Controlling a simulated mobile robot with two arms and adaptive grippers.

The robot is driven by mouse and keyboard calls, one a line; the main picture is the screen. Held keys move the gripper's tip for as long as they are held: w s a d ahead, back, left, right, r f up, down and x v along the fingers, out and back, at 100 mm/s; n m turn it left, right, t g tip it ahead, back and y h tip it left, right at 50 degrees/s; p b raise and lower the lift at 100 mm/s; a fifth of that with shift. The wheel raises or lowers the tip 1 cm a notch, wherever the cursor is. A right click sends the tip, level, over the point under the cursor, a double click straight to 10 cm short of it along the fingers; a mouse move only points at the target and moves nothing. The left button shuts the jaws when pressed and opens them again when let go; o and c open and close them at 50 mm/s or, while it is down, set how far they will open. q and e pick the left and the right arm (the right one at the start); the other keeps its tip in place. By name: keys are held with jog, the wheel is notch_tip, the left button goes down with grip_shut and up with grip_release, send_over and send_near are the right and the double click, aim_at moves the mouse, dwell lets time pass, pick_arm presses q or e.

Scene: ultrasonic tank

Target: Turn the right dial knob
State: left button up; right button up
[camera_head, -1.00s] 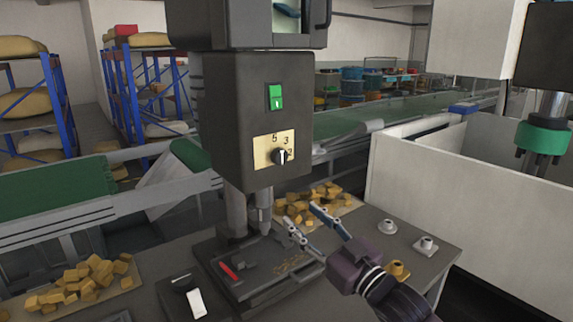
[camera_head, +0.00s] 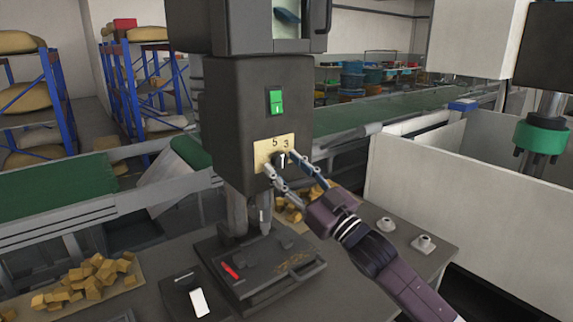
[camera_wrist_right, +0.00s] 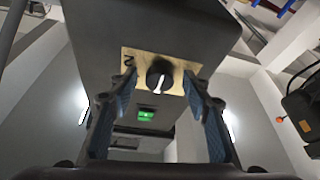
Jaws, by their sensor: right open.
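The dial knob (camera_head: 281,160) is a black round knob with a white pointer, set on a yellow number plate (camera_head: 262,155) on the front of a dark machine box (camera_head: 230,112). My right gripper (camera_head: 280,162) is open with its two fingers reaching to either side of the knob. In the right wrist view the knob (camera_wrist_right: 160,75) sits between the open blue-padded fingers (camera_wrist_right: 160,105), toward their tips. I cannot tell whether a finger touches it. Its pointer stands nearly upright in the head view. My left gripper is not in view.
A green switch (camera_head: 276,102) is above the dial. Below are the machine's dark base plate (camera_head: 262,283), a box with a white rocker switch (camera_head: 199,302), and yellow blocks (camera_head: 85,280). Two small grey fittings (camera_head: 424,243) stand on the table at right.

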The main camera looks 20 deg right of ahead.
jog(key=shift+c, duration=0.4)
jog(key=c, duration=1.1)
jog(key=shift+o, duration=0.2)
jog(key=shift+m+h, duration=0.3)
jog(key=shift+m, duration=0.1)
jog(key=m+h+p, duration=0.1)
jog(key=m, duration=0.1)
jog(key=shift+a+m+t, duration=0.15)
jog(key=shift+m+t, duration=0.25)
jog(key=m+h+p, duration=0.2)
jog(key=m, duration=0.1)
jog(key=shift+s+a+r+m, duration=0.1)
jog(key=shift+a+r+m, duration=0.05)
jog(key=shift+m, duration=0.15)
jog(key=shift+a+m+h+p, duration=0.1)
jog(key=shift+m+h+p, duration=0.8)
jog(key=shift+m, duration=0.6)
jog(key=shift+m+h+p, duration=0.7)
jog(key=shift+m+p, duration=0.4)
jog(key=shift+m, duration=0.4)
